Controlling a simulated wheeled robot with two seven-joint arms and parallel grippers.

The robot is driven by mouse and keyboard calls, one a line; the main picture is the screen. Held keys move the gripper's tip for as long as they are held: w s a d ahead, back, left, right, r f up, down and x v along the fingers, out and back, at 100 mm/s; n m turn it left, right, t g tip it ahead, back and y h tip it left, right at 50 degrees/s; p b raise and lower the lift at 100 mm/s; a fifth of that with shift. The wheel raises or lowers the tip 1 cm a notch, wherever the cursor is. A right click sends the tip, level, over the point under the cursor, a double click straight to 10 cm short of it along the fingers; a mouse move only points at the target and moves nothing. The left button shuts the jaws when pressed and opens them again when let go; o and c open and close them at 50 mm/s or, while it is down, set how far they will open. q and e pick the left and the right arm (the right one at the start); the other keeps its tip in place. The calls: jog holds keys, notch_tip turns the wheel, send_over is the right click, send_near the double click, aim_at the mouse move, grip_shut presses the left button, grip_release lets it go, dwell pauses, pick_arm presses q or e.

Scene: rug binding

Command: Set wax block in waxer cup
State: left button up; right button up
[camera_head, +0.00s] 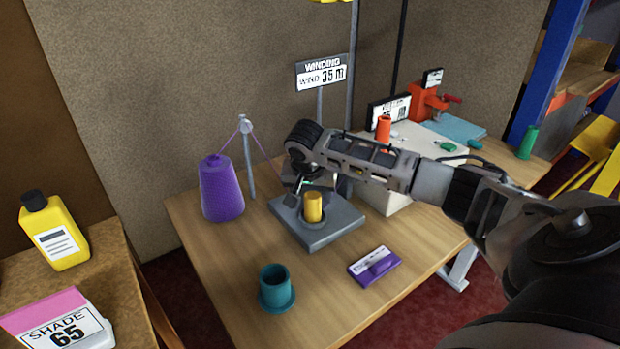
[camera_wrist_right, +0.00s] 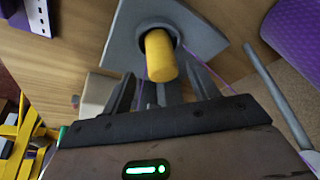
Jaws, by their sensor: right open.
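The wax block, a yellow cylinder (camera_head: 313,206), stands upright in the round waxer cup (camera_head: 315,224) on a grey base plate (camera_head: 336,235). In the right wrist view the yellow wax block (camera_wrist_right: 159,56) sits in the cup's grey ring (camera_wrist_right: 143,32). My right gripper (camera_head: 308,187) is open, just behind and above the block in the head view. Its fingers (camera_wrist_right: 168,88) show either side of the block's near end, with gaps, in the wrist view. My left gripper is not in view.
A purple thread cone (camera_head: 221,188) and a thread post (camera_head: 247,160) stand left of the base plate. A teal cup (camera_head: 275,287) and a purple labelled block (camera_head: 374,266) lie in front. A winding sign (camera_head: 321,73) rises behind. The table's front left is mostly clear.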

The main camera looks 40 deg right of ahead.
jog(key=v, duration=0.9)
